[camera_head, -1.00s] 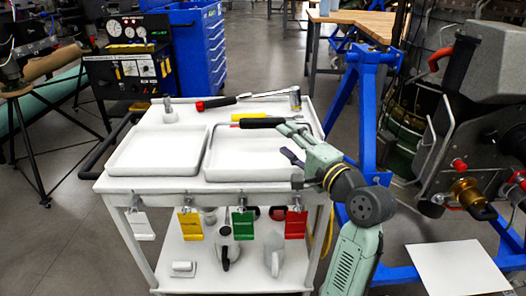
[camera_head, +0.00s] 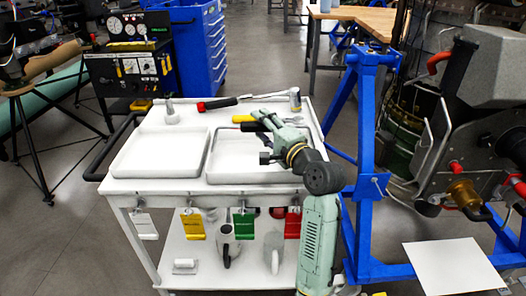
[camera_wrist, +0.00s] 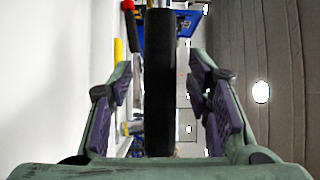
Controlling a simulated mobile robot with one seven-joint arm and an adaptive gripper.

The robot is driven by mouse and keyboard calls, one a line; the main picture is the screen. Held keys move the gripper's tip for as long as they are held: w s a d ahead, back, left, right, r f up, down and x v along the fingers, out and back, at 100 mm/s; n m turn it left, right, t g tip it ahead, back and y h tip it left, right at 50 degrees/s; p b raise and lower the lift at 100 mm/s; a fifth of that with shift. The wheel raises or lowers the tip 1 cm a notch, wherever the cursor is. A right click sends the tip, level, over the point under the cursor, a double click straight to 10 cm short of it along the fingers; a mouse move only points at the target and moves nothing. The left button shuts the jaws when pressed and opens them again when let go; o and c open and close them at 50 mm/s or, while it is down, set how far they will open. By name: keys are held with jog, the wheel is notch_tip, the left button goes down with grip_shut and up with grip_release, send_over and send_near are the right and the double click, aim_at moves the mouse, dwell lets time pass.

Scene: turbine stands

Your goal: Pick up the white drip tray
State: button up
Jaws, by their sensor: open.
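My gripper (camera_head: 263,137) is open over the right part of the white cart. In the wrist view my gripper (camera_wrist: 162,115) has its two purple-padded fingers apart, one on each side of a black handle (camera_wrist: 160,80). I see no clear contact with the handle. A flat white sheet or tray (camera_head: 455,267) lies on the floor at the lower right, well away from my gripper. Two shallow white trays are on the cart top, a left one (camera_head: 125,164) and a right one (camera_head: 215,165). I cannot tell which of these is the drip tray. My arm partly hides the right tray.
A red-and-black-handled tool (camera_head: 217,103) and a yellow-handled tool (camera_head: 244,118) lie at the cart's back. Coloured tags hang from its front edge. A blue stand (camera_head: 368,130) and machinery (camera_head: 490,110) stand to the right. Grey floor is clear around the flat white sheet's front.

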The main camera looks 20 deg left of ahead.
grip_shut()
dwell(0.5)
dwell(0.3)
